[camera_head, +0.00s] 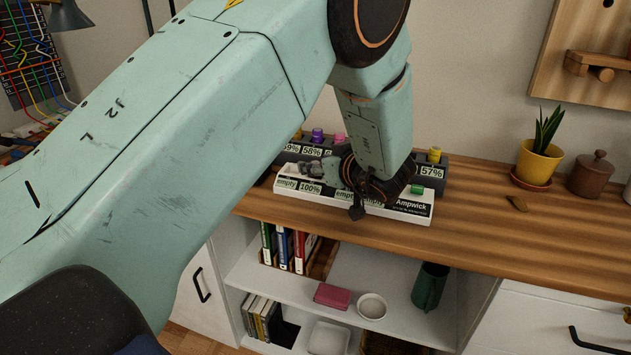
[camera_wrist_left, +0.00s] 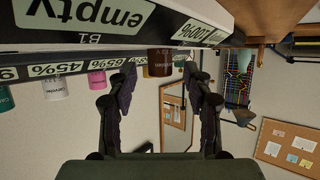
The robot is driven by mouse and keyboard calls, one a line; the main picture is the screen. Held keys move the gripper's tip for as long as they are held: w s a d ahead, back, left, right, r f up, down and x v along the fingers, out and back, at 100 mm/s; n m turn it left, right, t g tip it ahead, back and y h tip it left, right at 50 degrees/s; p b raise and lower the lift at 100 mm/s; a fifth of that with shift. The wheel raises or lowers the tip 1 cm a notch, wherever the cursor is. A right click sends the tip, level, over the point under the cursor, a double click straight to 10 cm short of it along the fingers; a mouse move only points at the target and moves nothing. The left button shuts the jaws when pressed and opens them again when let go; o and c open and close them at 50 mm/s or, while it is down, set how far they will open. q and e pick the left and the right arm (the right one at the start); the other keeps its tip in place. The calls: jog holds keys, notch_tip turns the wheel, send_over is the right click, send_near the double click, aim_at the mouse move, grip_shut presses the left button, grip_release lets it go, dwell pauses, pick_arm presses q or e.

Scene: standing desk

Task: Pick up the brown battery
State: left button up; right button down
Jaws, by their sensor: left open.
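That view is upside down. I cannot make the battery out in the head view, where my arm covers part of the charger. The white Ampwick charger (camera_head: 409,207) stands on the desk, with labels reading empty and 100%. My left gripper (camera_head: 345,190) is over its middle-left part. In the left wrist view its two fingers (camera_wrist_left: 160,80) are spread with nothing held. My right gripper is not in view.
A dark charger (camera_head: 432,172) stands behind the white one, holding purple (camera_head: 317,136), pink (camera_head: 339,139) and yellow (camera_head: 434,155) batteries. A green battery (camera_head: 417,189) sits in the white charger. A yellow plant pot (camera_head: 537,166) and brown jar (camera_head: 590,175) stand right. Desk between is mostly clear.

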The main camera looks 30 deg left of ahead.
pick_arm(q)
jog(key=shift+b+x, duration=0.6)
jog(key=shift+x, duration=0.4)
jog(key=shift+d, duration=0.1)
jog(key=shift+d+r, duration=0.1)
jog(key=shift+c, duration=0.6)
jog(key=c, duration=0.5)
grip_shut()
